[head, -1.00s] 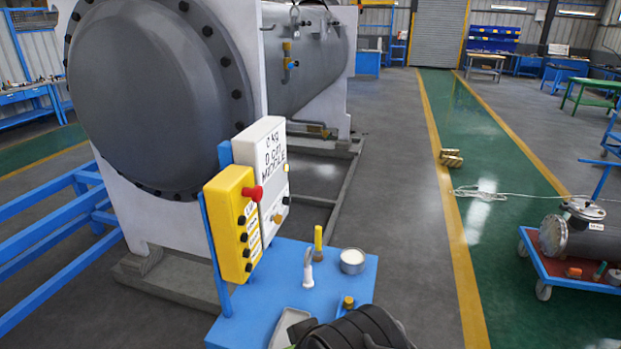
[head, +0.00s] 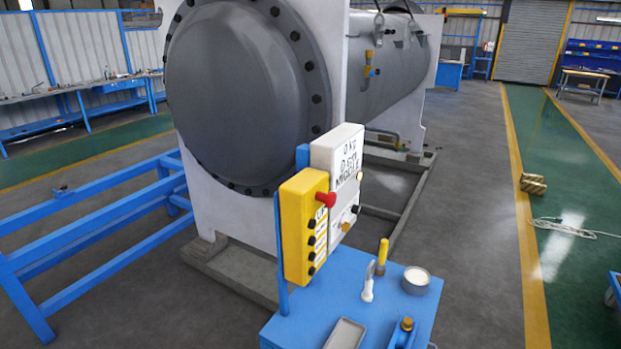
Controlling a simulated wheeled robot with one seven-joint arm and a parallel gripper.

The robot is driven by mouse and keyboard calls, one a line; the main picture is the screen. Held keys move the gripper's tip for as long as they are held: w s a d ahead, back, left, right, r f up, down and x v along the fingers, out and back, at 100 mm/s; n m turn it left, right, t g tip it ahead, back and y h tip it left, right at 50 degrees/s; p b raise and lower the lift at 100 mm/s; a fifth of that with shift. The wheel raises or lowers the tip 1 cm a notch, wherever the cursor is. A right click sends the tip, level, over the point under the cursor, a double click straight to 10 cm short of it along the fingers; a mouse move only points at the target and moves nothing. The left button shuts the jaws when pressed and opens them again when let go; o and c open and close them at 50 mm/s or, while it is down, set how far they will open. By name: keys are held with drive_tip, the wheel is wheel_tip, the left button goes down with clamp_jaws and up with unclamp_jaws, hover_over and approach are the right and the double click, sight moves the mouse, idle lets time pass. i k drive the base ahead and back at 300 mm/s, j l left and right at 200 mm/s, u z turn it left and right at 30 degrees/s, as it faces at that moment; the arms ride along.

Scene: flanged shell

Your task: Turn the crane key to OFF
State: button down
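The yellow crane control box (head: 304,228) is mounted on a blue post at the left edge of a blue table. It has a red mushroom button (head: 326,199) near its top and several black knobs down its right face. Behind it stands a white panel (head: 337,165) with dark lettering and a few small knobs, one of them brass-coloured (head: 345,227). I cannot tell which of these is the key or how it is turned. My gripper is not in view.
The blue table (head: 385,320) carries a grey tray (head: 345,334), a white-handled tool (head: 368,283), a yellow-handled tool (head: 382,256) and a round tin (head: 416,280). A large grey flanged shell (head: 245,95) stands behind. Blue rails (head: 95,232) lie left.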

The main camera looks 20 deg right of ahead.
sight(345, 227)
drive_tip(key=k+l+u, duration=0.25)
drive_tip(key=l, duration=0.15)
drive_tip(key=l+u, duration=0.25)
drive_tip(key=l, duration=0.2)
drive_tip(key=k+l+u, duration=0.45)
drive_tip(key=l, duration=0.2)
drive_tip(key=l+u, duration=0.45)
drive_tip(key=l, duration=0.2)
drive_tip(key=k+l+u, duration=0.1)
drive_tip(key=l+u, duration=0.4)
drive_tip(key=i+l+u, duration=0.25)
drive_tip(key=l+u, duration=0.2)
drive_tip(key=l, duration=0.2)
